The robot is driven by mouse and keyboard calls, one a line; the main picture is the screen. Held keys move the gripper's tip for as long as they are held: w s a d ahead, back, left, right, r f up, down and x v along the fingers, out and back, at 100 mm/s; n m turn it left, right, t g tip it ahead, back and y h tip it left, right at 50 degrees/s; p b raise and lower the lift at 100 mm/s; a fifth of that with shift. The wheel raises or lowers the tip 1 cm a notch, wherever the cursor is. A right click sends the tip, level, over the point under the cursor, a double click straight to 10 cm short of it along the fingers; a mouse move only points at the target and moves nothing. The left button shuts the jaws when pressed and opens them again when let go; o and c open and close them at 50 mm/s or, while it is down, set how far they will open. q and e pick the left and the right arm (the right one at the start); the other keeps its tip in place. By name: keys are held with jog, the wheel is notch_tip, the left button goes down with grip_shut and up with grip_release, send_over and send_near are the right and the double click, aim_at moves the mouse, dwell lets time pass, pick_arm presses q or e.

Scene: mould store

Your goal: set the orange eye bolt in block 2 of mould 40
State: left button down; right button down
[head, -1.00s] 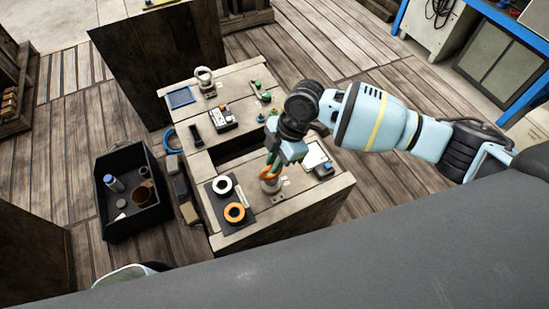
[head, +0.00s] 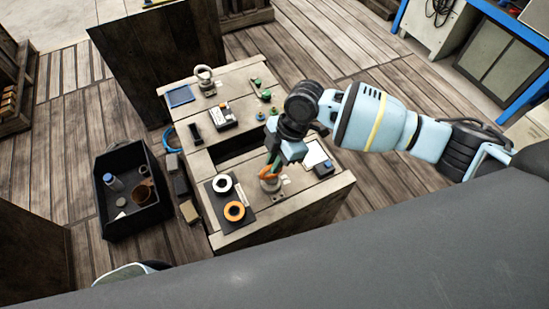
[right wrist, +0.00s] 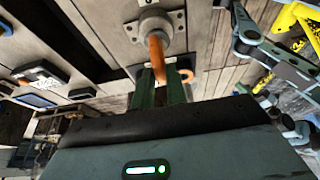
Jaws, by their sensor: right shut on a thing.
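My right gripper (head: 272,161) is over the near right part of the wooden bench top. It is shut on the orange eye bolt (right wrist: 157,58), whose orange part runs from between the green fingers (right wrist: 160,90) to a grey round block (right wrist: 150,24) with a marked plate beside it. The block also shows below the gripper in the head view (head: 271,185). The bolt looks tilted and its end meets or overlaps the block's mouth; I cannot tell how deep it sits. The plate's mark is too small to read surely. My left gripper is not in view.
A dark mat with a white ring (head: 222,184) and an orange ring (head: 234,211) lies left of the block. A dark slot (head: 235,150) crosses the bench. Another grey fitting (head: 205,77) stands at the far end. A black bin (head: 128,222) stands on the floor at left.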

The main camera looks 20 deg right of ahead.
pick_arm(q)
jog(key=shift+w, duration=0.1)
pick_arm(e)
jog(key=shift+f, duration=0.1)
jog(key=c, duration=1.5)
grip_release()
jog(key=shift+c, duration=0.2)
jog(key=shift+o, duration=1.1)
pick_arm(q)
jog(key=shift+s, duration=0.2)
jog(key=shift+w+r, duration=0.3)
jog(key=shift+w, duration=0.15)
pick_arm(e)
jog(key=v, duration=0.7)
jog(key=shift+r, duration=0.4)
